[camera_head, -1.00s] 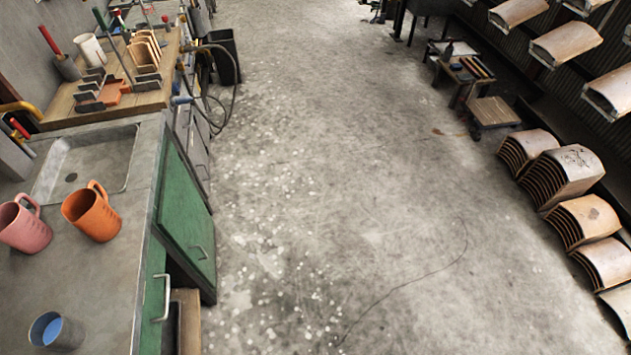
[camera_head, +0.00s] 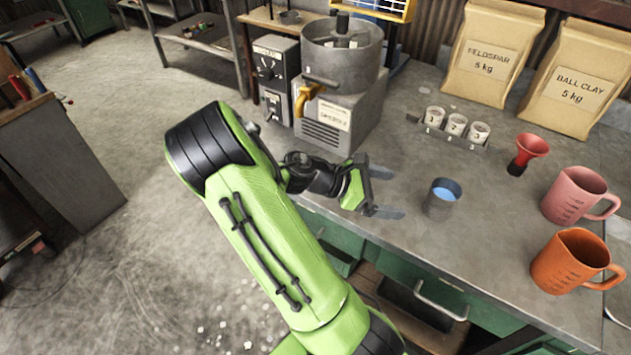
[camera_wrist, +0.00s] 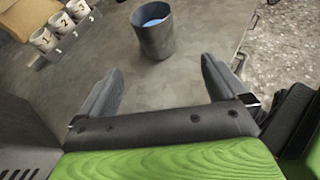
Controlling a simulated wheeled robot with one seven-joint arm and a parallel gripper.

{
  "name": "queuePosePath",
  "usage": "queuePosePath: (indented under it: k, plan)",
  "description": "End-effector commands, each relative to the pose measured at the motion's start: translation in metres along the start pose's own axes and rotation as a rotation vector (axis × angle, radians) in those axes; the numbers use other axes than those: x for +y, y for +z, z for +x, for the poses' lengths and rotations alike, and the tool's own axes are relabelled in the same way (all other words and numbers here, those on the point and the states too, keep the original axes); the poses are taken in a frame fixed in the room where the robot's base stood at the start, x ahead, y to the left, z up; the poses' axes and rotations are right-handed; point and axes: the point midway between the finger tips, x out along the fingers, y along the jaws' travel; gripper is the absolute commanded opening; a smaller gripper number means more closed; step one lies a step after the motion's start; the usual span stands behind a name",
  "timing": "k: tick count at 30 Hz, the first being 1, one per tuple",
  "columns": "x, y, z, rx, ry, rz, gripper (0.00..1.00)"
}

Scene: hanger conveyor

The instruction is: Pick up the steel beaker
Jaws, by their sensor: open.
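The steel beaker (camera_head: 441,200) is a small grey cup with blue contents, upright on the metal worktop. In the wrist view the beaker (camera_wrist: 154,36) stands ahead of my gripper, near the middle of the gap between the fingers. My gripper (camera_head: 387,193) is open and empty, to the left of the beaker and apart from it. Its two fingers (camera_wrist: 164,86) show spread in the wrist view, pointing toward the beaker.
An orange jug (camera_head: 568,262) and a pink jug (camera_head: 576,194) stand right of the beaker. A red funnel (camera_head: 527,152), numbered cups (camera_head: 456,124) and paper sacks (camera_head: 492,55) are behind. A grey mixing machine (camera_head: 342,90) stands behind my gripper. The worktop around the beaker is clear.

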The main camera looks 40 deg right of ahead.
Motion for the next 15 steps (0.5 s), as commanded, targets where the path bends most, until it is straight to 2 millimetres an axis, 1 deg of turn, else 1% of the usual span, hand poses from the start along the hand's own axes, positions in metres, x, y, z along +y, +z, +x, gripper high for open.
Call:
queuePosePath:
  k: [3,5,8,15]
  plan:
    - [0.0,0.001,0.0,0.0,0.001,0.0,0.99]
    - [0.0,0.0,0.003,0.0,-0.001,0.001,0.99]
    - [-0.001,-0.002,0.021,0.001,-0.005,0.002,0.99]
    - [-0.001,-0.004,0.083,0.001,-0.006,0.004,0.99]
